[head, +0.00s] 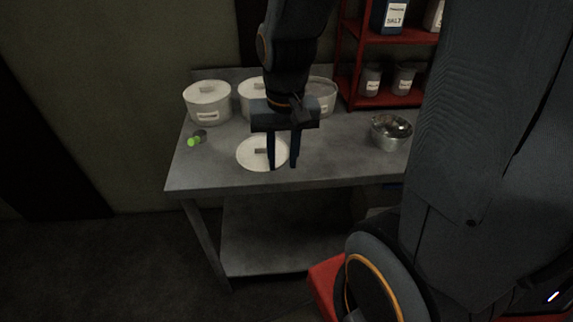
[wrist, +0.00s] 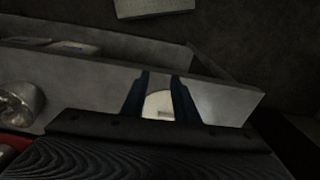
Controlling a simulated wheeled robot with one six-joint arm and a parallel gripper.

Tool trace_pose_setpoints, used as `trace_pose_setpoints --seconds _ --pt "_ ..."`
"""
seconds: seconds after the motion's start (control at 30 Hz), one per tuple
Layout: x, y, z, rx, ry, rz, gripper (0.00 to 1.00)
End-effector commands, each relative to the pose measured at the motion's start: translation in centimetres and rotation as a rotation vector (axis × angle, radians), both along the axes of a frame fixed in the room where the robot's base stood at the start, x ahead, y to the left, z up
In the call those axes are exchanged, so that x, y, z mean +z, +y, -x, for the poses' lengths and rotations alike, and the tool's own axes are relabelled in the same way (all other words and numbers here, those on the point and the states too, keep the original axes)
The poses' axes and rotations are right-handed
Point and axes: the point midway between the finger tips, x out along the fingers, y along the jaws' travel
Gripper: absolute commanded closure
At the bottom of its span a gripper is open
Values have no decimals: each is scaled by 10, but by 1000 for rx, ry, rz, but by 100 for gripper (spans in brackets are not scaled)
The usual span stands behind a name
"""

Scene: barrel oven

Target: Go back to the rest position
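My gripper (head: 283,166) hangs fingers-down over the front part of the grey metal table (head: 340,173) in the head view. Its two dark fingers are apart with nothing visible between them; a gap also shows between them in the wrist view (wrist: 160,85). A round white lid (head: 247,152) with a grey handle lies flat on the table behind the fingers. The lid (wrist: 158,103) also shows through the gap in the wrist view. I cannot tell the exact height of the fingers above it.
A lidded white pot (head: 207,108) stands at the back left, with another lidded pot (head: 252,92) and an open one (head: 321,97) beside it. A green-ended object (head: 193,141) lies at left. A metal bowl (head: 390,136) and red shelf (head: 385,98) are at right.

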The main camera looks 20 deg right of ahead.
Motion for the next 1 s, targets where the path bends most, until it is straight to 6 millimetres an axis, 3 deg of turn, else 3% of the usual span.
trace_pose_setpoints --seconds 0.1,0.23,1.0 --pt "-5 1 17 170 -5 18 73" --pt "-7 0 23 257 -9 28 73" --pt "-8 0 24 265 -8 28 73"
